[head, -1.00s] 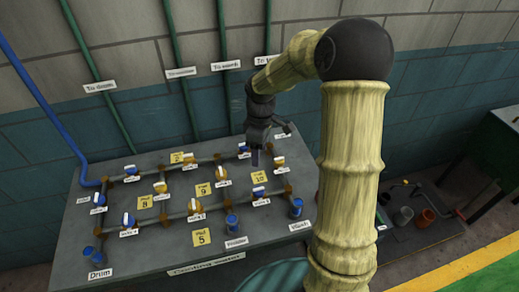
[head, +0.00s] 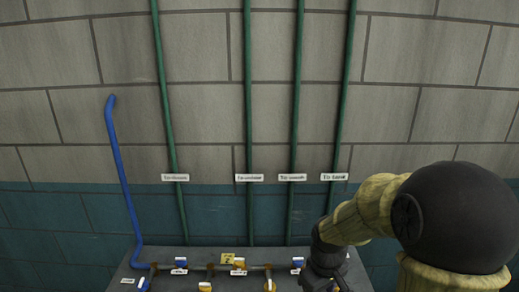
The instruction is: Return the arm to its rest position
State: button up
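My arm comes in from the lower right of the head view, with a black round elbow joint and a yellow, bamboo-like link reaching left and down. My gripper (head: 325,283) is at the bottom edge, over the right part of the grey bench (head: 120,280). Its fingertips are cut off by the frame, so I cannot see whether it is open or shut, or whether it holds anything.
The bench top carries brown pipes with blue-handled (head: 181,263) and yellow-handled valves (head: 205,287). A blue pipe (head: 124,190) and several green pipes (head: 248,100) run up the block wall (head: 200,60). White labels (head: 249,178) hang on the green pipes.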

jog(key=s+m+t, duration=0.1)
jog(key=s+m, duration=0.5)
jog(key=s, duration=0.2)
jog(key=shift+d+r+t, duration=0.2)
jog(key=shift+r+t, duration=0.2)
dwell(1.7)
